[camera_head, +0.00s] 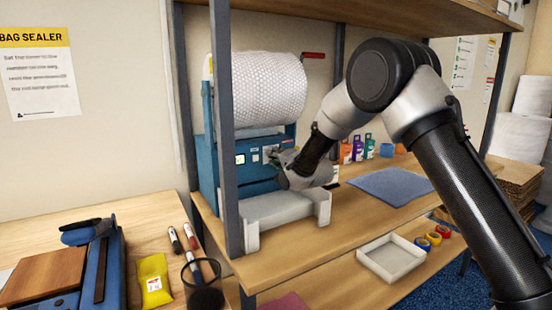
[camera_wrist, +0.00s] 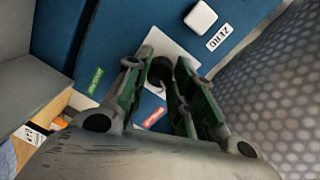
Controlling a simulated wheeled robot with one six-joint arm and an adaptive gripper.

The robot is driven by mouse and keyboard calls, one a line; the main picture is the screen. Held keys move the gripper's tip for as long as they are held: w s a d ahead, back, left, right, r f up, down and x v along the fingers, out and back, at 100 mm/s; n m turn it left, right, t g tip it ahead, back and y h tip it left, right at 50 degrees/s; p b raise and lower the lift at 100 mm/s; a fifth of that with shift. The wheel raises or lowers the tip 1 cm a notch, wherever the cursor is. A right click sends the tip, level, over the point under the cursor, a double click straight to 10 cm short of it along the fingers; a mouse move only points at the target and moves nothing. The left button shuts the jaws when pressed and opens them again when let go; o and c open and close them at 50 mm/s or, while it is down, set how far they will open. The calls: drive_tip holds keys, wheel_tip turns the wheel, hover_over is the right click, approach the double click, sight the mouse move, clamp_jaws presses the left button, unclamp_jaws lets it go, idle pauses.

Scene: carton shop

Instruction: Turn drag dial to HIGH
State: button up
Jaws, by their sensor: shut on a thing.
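The drag dial is a dark round knob (camera_wrist: 160,72) on a white plate (camera_wrist: 178,50) on the blue machine (camera_head: 208,140). In the wrist view my gripper (camera_wrist: 158,68) has its two green-padded fingers on either side of the knob, shut on it. A green label (camera_wrist: 95,81) and a red label (camera_wrist: 153,117) sit on the blue panel near the plate. Their words are too blurred to read, and I cannot see where the dial points. In the head view my gripper (camera_head: 275,156) is at the machine's front and hides the dial.
A bubble-wrap roll (camera_head: 262,88) sits atop the machine, with a red-handled crank (camera_head: 313,55) beside it. A white square button (camera_wrist: 200,17) is on the panel. A grey shelf post (camera_head: 222,130) stands close in front. A blue mat (camera_head: 385,186) and white tray (camera_head: 390,258) lie right.

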drive_tip(key=m, duration=0.4)
drive_tip(key=shift+y, duration=0.3)
drive_tip(key=shift+m, duration=0.3)
drive_tip(key=o, duration=1.1)
drive_tip(key=shift+c, duration=0.2)
drive_tip(key=v, duration=1.2)
drive_tip(key=shift+w+d+r, duration=0.1)
drive_tip(key=shift+r, duration=0.05)
